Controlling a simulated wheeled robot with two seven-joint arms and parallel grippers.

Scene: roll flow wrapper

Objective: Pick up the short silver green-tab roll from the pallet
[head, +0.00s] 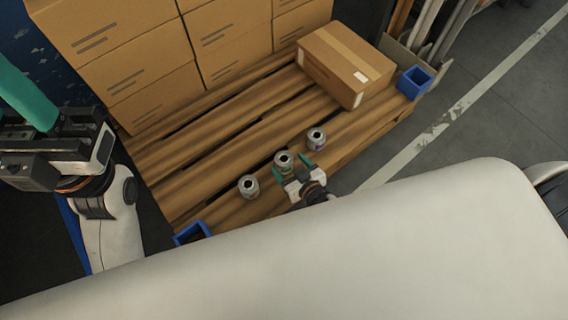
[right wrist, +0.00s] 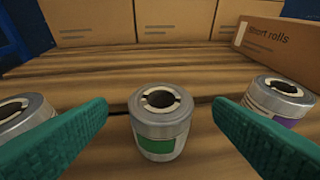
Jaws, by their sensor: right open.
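The short silver roll with a green tab (right wrist: 160,122) stands upright on the wooden pallet (head: 215,130). In the head view it is the middle one of three silver rolls (head: 284,160). My right gripper (head: 291,170) is open just in front of it. In the right wrist view the green fingers (right wrist: 160,115) flank the roll with a gap on each side. My left gripper (head: 28,98) shows only partly at the left edge, with a green finger, away from the rolls; its opening cannot be told.
A purple-tab silver roll (right wrist: 280,98) stands to the right, and another silver roll (head: 249,187) to the left, partly behind a finger in the wrist view. Stacked cartons (head: 130,60) and a "Short rolls" carton (head: 345,65) stand behind. Blue corner pieces (head: 414,82) mark the pallet.

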